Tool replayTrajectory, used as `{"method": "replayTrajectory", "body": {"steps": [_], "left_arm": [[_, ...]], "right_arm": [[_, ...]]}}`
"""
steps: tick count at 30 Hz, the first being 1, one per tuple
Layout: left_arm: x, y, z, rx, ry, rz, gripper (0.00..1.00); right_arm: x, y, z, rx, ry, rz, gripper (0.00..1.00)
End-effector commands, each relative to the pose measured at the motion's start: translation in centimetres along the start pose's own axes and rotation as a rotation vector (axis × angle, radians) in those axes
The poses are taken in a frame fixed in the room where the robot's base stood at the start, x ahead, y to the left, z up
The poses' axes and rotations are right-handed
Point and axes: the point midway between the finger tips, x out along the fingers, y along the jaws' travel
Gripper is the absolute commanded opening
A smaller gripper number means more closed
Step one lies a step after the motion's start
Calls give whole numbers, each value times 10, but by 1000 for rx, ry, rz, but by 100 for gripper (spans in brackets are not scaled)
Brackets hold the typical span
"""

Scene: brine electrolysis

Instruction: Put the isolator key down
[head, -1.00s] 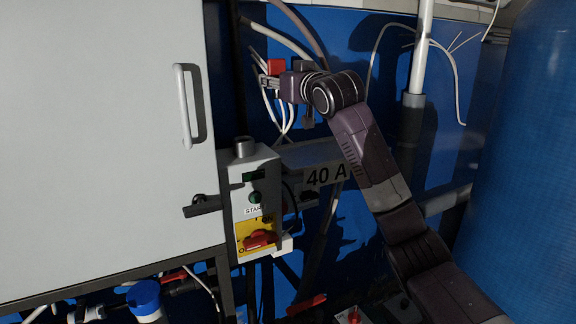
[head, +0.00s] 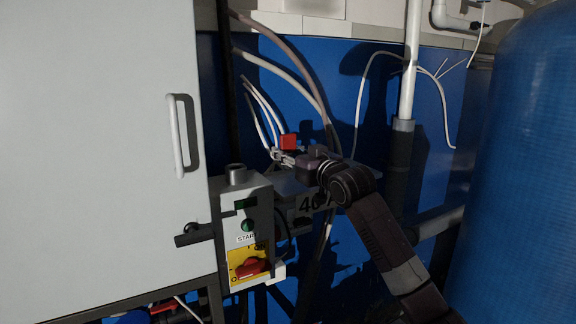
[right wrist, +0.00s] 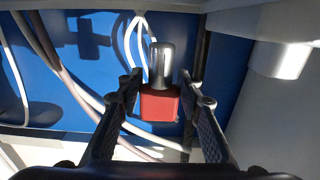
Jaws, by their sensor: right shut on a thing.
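The isolator key has a red block head and a shiny metal shank; its red head (head: 289,142) shows in the head view just above my right gripper (head: 279,156). In the right wrist view the red part (right wrist: 160,104) sits between my right gripper's fingers (right wrist: 160,88), with the metal shank pointing up in the picture. My right gripper is shut on the key. It is held in the air, right of the metal collar on the control box and over the grey 40 A unit (head: 283,185). My left gripper is not in view.
The grey control box (head: 262,215) with a green button and red rotary switch (head: 250,267) stands beside a large white cabinet (head: 90,150). A metal collar (head: 236,174) tops the box. Pale cables (head: 290,75) hang behind the gripper. A blue tank (head: 530,170) fills the right.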

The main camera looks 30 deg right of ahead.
Motion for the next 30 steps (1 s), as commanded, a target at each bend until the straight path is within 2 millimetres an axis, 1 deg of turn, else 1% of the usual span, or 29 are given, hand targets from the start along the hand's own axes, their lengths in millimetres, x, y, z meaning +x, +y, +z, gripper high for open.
{"method": "replayTrajectory", "body": {"steps": [4, 8, 11, 23, 24, 28, 30], "left_arm": [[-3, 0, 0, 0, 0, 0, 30], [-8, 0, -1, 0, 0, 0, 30], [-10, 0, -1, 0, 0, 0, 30], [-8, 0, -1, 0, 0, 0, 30], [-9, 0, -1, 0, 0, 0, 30], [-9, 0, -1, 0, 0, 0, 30], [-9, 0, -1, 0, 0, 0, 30]], "right_arm": [[0, 0, 11, 0, 1, 0, 4], [0, 0, 31, 1, -3, 0, 4], [0, 0, 41, 0, 0, 0, 4], [0, 0, 47, 0, 2, 0, 4], [0, 0, 47, 0, 2, 0, 35], [0, 0, 47, 0, 1, 0, 50], [0, 0, 47, 0, 1, 0, 51]]}}
